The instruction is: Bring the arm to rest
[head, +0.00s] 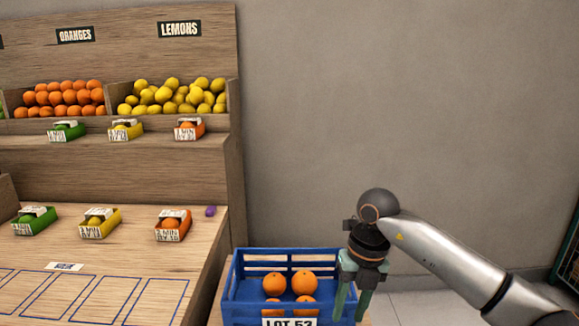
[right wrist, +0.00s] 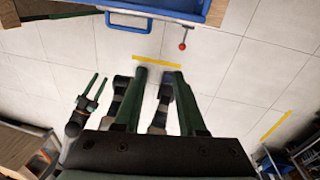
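My right arm comes in from the right in the head view. Its right gripper (head: 350,314) points down beside the right side of the blue crate, partly in front of it. Its two green fingers are apart with nothing between them. The right wrist view also shows the right gripper (right wrist: 157,74) open and empty above the tiled floor. My left gripper (right wrist: 99,80) shows small at the left of the right wrist view, its two green fingers apart and empty. The left arm is not in the head view.
The blue crate (head: 240,283) holds several oranges (head: 275,284). A wooden stand (head: 185,154) at left bears oranges, lemons and small green, yellow and orange boxes. A purple object (head: 210,211) lies near its right edge. The grey wall (head: 400,90) behind is bare.

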